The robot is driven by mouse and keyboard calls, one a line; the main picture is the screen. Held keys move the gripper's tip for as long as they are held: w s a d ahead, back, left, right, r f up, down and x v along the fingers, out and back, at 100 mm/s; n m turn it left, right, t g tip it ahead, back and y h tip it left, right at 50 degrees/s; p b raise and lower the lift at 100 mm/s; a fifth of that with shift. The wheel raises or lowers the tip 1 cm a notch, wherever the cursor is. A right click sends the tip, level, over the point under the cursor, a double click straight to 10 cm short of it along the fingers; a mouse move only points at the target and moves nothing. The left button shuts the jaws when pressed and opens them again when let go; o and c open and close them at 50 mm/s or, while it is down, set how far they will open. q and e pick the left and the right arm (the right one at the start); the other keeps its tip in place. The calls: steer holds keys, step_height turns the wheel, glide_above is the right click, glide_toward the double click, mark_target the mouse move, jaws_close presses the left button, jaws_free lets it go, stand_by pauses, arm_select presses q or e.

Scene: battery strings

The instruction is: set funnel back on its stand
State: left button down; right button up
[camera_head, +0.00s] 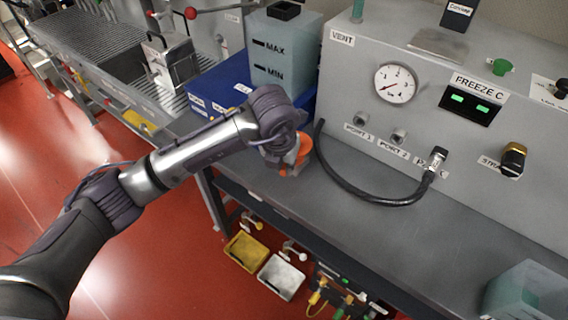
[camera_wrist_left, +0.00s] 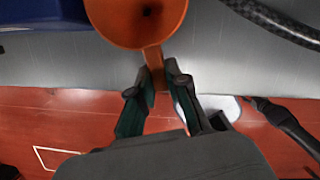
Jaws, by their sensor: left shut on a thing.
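The orange funnel (camera_head: 302,148) is at the front edge of the grey bench, mostly hidden behind my left gripper (camera_head: 287,165) in the head view. In the left wrist view the funnel (camera_wrist_left: 138,18) shows its open cone and dark centre hole. My left gripper (camera_wrist_left: 155,85) is shut on the funnel's orange tab, with a fingertip on each side. I cannot make out the funnel's stand or tell whether the funnel touches anything below. My right gripper is not in view.
A blue box (camera_head: 222,88) and a tank marked MAX and MIN (camera_head: 283,48) stand just behind the gripper. A black hose (camera_head: 365,196) curves over the bench (camera_head: 445,225) to the grey panel. Yellow (camera_head: 245,252) and white (camera_head: 281,277) bins hang below.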

arm_select(q)
steer(key=c, duration=1.1)
jaws_free()
steer(key=shift+o, duration=0.2)
